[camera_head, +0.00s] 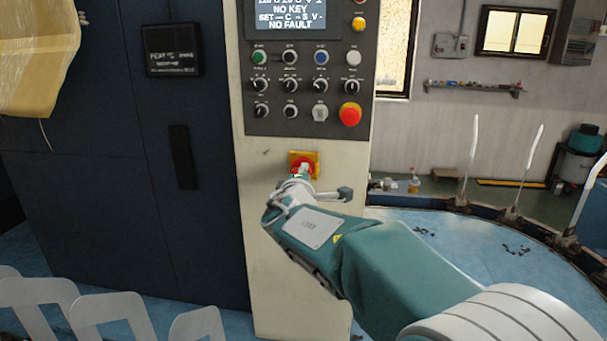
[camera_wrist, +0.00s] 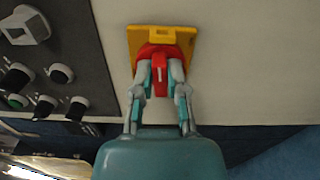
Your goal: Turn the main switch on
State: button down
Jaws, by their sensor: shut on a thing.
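The main switch is a red rotary handle (camera_wrist: 161,58) on a yellow plate (camera_wrist: 188,42), set in the cream cabinet front. In the wrist view my gripper (camera_wrist: 160,72) has one finger on each side of the red handle and is shut on it. In the head view the yellow plate (camera_head: 296,159) shows just past the gripper (camera_head: 303,176), below the dark control panel. The fingers and wrist hide part of the handle, so its exact turn angle is hard to tell.
The control panel (camera_head: 302,123) above has knobs, buttons, a red stop button (camera_head: 350,114) and a screen (camera_head: 291,16) reading "NO KEY" and "NO FAULT". Dark cabinet doors (camera_head: 120,200) stand at left. A round blue table (camera_head: 450,240) with white upright forms lies at right.

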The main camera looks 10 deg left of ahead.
jog(key=shift+f+m, duration=0.35)
jog(key=shift+m, duration=0.15)
jog(key=shift+f, duration=0.1)
jog(key=c, duration=0.7)
grip_release()
jog(key=shift+o, duration=0.2)
jog(key=shift+d, duration=0.1)
jog(key=shift+r, duration=0.2)
jog(key=s, duration=1.2)
jog(key=shift+d, duration=0.3)
